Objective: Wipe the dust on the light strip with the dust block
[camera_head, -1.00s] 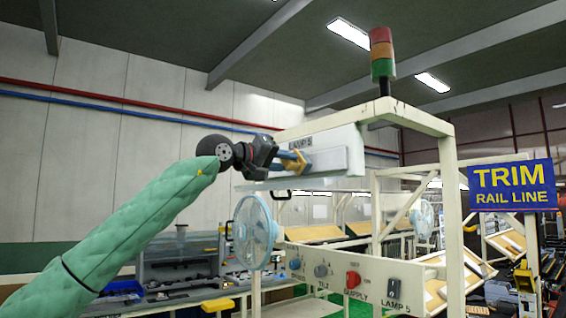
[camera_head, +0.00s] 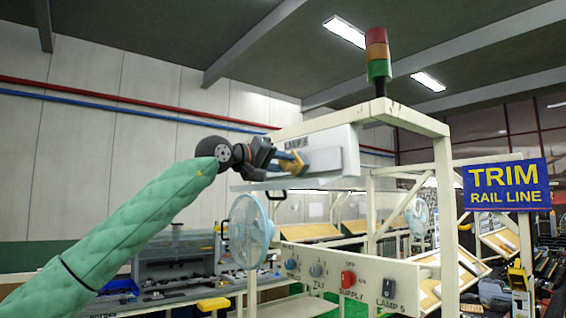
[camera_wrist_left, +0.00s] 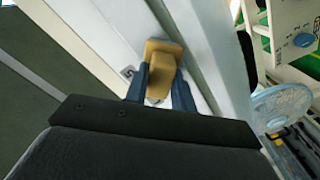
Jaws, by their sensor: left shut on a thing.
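The light strip (camera_head: 333,159) is a pale grey bar on the side of the white lamp housing labelled LAMP 5, high on the cream frame. It also shows in the left wrist view (camera_wrist_left: 196,75). My left gripper (camera_head: 294,164) comes in from the left and is shut on the tan dust block (camera_wrist_left: 161,64), between its blue fingers. The block is at the left part of the strip and looks against or very close to it; contact is hard to confirm. I cannot make out dust on the strip. My right gripper is not in view.
Below the lamp a control panel (camera_head: 330,270) carries knobs and a red switch. A blue fan (camera_head: 250,231) stands under my left gripper. A signal tower (camera_head: 377,55) tops the frame, and a TRIM RAIL LINE sign (camera_head: 507,186) is at the right.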

